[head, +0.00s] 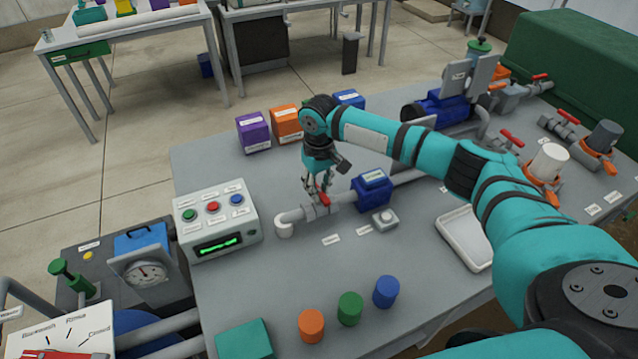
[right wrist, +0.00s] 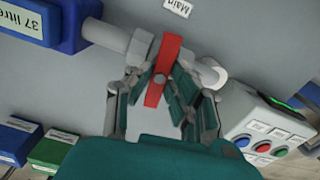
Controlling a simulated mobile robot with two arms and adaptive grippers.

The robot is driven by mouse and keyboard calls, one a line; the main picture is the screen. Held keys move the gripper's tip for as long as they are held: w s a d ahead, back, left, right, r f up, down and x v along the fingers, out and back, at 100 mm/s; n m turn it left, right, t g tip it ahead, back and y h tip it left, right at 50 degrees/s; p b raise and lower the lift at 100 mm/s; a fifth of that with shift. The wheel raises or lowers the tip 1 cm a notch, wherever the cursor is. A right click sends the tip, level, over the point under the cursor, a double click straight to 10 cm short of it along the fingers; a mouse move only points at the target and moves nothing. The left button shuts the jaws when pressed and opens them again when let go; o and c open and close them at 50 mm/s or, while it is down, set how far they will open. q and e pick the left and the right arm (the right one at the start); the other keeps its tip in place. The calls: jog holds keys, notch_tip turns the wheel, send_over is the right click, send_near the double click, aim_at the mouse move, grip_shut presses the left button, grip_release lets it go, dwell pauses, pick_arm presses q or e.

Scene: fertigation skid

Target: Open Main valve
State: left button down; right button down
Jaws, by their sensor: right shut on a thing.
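The Main valve has a red lever handle (right wrist: 161,72) on a grey pipe, next to a label reading "Main" (right wrist: 178,7). In the right wrist view the handle lies across the pipe's line. In the head view a small part of the red handle (head: 324,200) shows below my gripper. My right gripper (head: 318,188) points down over the valve and is shut on the handle, with fingers on both sides of it in the right wrist view (right wrist: 160,88). The fingers hide part of the valve body. My left gripper is not in view.
A blue meter (head: 372,193) sits on the pipe just right of the valve. A control box (head: 215,222) with coloured buttons stands left. Purple (head: 254,131) and orange (head: 286,122) boxes stand behind. A white tray (head: 463,240) lies right; the bench front holds coloured caps (head: 349,308).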

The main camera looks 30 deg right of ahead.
aim_at(319, 190)
jog(key=n+p, duration=0.3)
jog(key=shift+r, duration=0.2)
jog(key=n+p, duration=0.2)
jog(key=n, duration=0.3)
jog(key=shift+f, duration=0.1)
jog(key=n+p, duration=0.1)
jog(key=n, duration=0.3)
jog(key=shift+p, duration=0.3)
jog(key=n, duration=0.4)
jog(key=shift+n, duration=0.6)
jog(key=c, duration=1.2)
grip_release()
jog(key=shift+f, duration=0.1)
jog(key=shift+c, duration=0.2)
notch_tip(319, 190, up, 12)
